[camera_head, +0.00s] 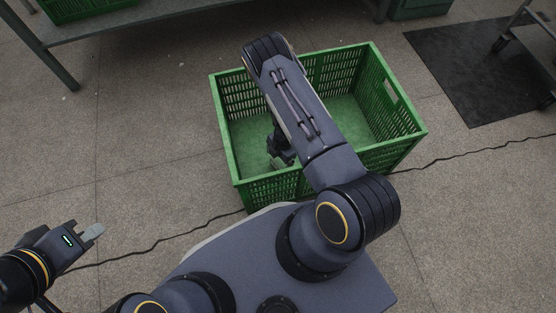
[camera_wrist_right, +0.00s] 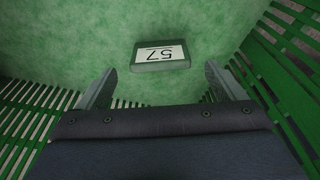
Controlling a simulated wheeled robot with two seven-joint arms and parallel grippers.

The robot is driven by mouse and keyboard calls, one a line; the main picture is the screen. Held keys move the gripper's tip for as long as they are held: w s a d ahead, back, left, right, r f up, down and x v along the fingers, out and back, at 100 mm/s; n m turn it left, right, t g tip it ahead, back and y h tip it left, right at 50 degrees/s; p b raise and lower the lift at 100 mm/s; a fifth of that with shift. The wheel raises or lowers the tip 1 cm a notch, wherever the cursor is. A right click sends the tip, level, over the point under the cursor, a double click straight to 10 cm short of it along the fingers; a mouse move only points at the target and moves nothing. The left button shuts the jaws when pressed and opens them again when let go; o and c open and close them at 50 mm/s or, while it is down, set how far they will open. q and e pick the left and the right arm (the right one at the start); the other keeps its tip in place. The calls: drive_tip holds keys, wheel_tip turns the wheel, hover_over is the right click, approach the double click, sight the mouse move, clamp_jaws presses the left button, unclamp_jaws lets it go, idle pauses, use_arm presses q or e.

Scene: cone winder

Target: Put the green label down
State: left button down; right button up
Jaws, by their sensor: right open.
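In the head view my right gripper (camera_head: 281,160) is down inside the crate, partly covered by my arm, and I cannot make out the label there.
The crate's slatted walls (camera_wrist_right: 285,75) stand close around my right gripper. A dark mat (camera_head: 465,75) lies at the upper right, beside a wheeled frame (camera_head: 520,30). A table (camera_head: 130,20) stands at the back.

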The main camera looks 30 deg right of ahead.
drive_tip(key=w+d+r+m+t+h+p, duration=0.1)
drive_tip(key=w+d+r+m, duration=0.15)
drive_tip(key=r, duration=0.55)
drive_tip(key=w+d+r+m+t+p, duration=0.1)
drive_tip(key=w+r+m+t, duration=0.15)
drive_tip(key=r, duration=0.55)
drive_tip(key=w+d+r+m+t+h+p, duration=0.15)
drive_tip(key=w+r, duration=0.25)
drive_tip(key=r, duration=0.4)
drive_tip(key=s+d+r+m, duration=0.1)
drive_tip(key=d+r+m, duration=0.15)
drive_tip(key=r, duration=0.45)
drive_tip(key=s+d+r+m, duration=0.1)
drive_tip(key=s+r+m, duration=0.1)
drive_tip(key=r+m, duration=0.35)
drive_tip(key=s+a+r+m, duration=0.3)
drive_tip(key=s+r+m, duration=0.1)
drive_tip(key=s+r, duration=0.6)
drive_tip(key=s+a+r+m+y, duration=0.3)
drive_tip(key=s+a+r, duration=0.3)
drive_tip(key=s+a, duration=0.4)
drive_tip(key=s+y, duration=0.1)
drive_tip(key=s, duration=0.2)
drive_tip(key=shift+r+t, duration=0.25)
drive_tip(key=shift+t, duration=0.15)
drive_tip(key=shift+r+y, duration=0.1)
drive_tip(key=shift+y, duration=0.15)
